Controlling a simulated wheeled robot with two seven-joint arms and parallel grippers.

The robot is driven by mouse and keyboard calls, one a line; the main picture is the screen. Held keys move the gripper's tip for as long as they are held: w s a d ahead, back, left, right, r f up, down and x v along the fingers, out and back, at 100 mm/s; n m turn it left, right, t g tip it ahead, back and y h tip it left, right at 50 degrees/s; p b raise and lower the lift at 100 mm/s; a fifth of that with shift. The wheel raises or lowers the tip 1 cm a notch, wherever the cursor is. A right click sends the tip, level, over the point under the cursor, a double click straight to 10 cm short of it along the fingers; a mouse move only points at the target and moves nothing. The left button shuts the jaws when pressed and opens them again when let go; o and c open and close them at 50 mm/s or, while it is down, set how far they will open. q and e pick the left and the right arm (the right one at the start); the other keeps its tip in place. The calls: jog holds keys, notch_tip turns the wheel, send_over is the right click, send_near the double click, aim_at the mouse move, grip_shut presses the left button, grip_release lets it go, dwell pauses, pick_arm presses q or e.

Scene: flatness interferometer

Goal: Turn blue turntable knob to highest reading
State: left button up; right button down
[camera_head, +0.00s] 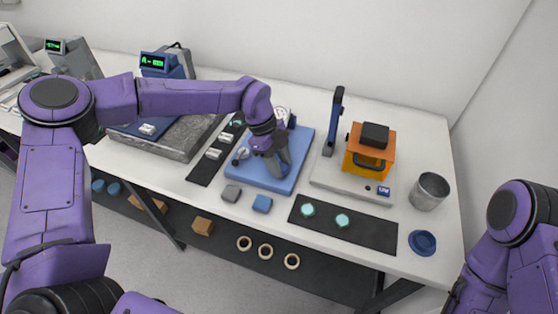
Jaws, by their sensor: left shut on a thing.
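My left gripper (275,160) reaches over the blue base plate (262,184) of an instrument near the table's middle. It is shut on the blue turntable knob, which is mostly hidden behind the gripper and wrist. A round white dial (282,113) stands partly hidden behind my wrist. A blue display box (161,64) at the back left shows green characters starting with "A"; the digits are too small to read surely. My right arm comes in at the right edge; its gripper is out of view.
A grey stone plate (178,137) lies left of the blue plate. An orange and black device (369,151) marked UV and a metal cup (430,191) stand at the right.

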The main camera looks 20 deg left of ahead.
pick_arm(q)
jog(key=m+g, duration=0.1)
jog(key=m, duration=0.1)
jog(key=m+p, duration=0.1)
jog(key=m, duration=0.2)
jog(key=shift+w+r+g+y, duration=0.15)
jog(key=shift+w+g+y, duration=0.05)
jog(key=shift+g+y, duration=0.2)
jog(key=m, duration=0.3)
jog(key=m+g+y+p, duration=0.1)
jog(key=m, duration=0.1)
jog(key=shift+w+d+m+y+p, duration=0.1)
jog(key=shift+d+m+y+p, duration=0.05)
jog(key=shift+m+y+p, duration=0.2)
jog(key=shift+m, duration=0.25)
jog(key=o, duration=1)
jog(key=b+v, duration=0.2)
jog(key=v, duration=0.8)
jog(key=shift+w+r+b, duration=0.15)
jog(key=shift+w+b, duration=0.1)
jog(key=shift+b, duration=0.1)
